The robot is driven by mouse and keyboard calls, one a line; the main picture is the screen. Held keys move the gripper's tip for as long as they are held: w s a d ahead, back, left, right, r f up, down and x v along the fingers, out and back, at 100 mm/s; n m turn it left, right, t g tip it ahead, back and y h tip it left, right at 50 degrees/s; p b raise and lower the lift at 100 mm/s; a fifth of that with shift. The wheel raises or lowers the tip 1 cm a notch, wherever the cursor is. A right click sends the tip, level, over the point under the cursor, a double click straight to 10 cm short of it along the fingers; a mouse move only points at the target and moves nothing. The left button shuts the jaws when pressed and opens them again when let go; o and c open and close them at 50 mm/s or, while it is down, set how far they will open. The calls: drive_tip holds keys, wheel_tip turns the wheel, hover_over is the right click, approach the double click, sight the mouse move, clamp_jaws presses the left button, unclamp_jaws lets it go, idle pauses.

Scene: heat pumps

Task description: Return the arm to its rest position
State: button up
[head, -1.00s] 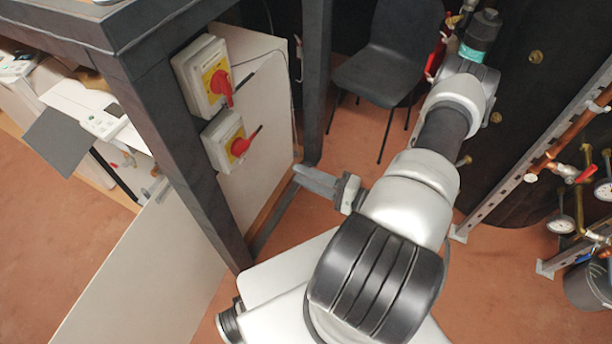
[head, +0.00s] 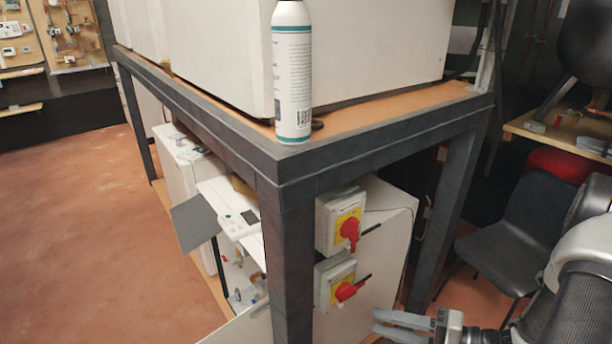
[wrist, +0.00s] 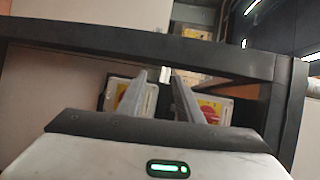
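My arm (head: 575,290) reaches in from the lower right of the head view, bent, in front of the bench's right side. My gripper (head: 376,322) is at its end, low in the picture, with its fingers pointing left. In the wrist view the two grey fingers (wrist: 163,76) stand apart with a gap between them, and nothing is held. An upper red rotary switch (head: 350,230) and a lower one (head: 346,291) sit on yellow plates beyond the fingertips. In the wrist view the fingers partly cover both switch boxes.
A dark bench frame (head: 289,250) carries a white unit (head: 370,45) and a spray bottle (head: 292,75) at its near corner. A black chair (head: 510,240) stands at the right. An open panel with a white controller (head: 240,224) is under the bench. The floor at left is clear.

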drive_tip(key=s+a+r+n+g+h, duration=0.3)
drive_tip(key=s+a+r+g+h, duration=0.15)
drive_tip(key=r, duration=0.45)
drive_tip(key=s+a+r+n+g+h, duration=0.3)
drive_tip(key=s+r+h, duration=0.15)
drive_tip(key=r, duration=0.45)
wheel_tip(320, 180, up, 26)
drive_tip(key=s+d+t+h+p, duration=0.2)
drive_tip(key=t+h+p, duration=0.3)
drive_tip(key=p, duration=1.1)
drive_tip(key=shift+d+f+m+t+h+p, duration=0.15)
drive_tip(key=shift+d+m+t+h+p, duration=0.15)
drive_tip(key=shift+d+m+t+p, duration=0.15)
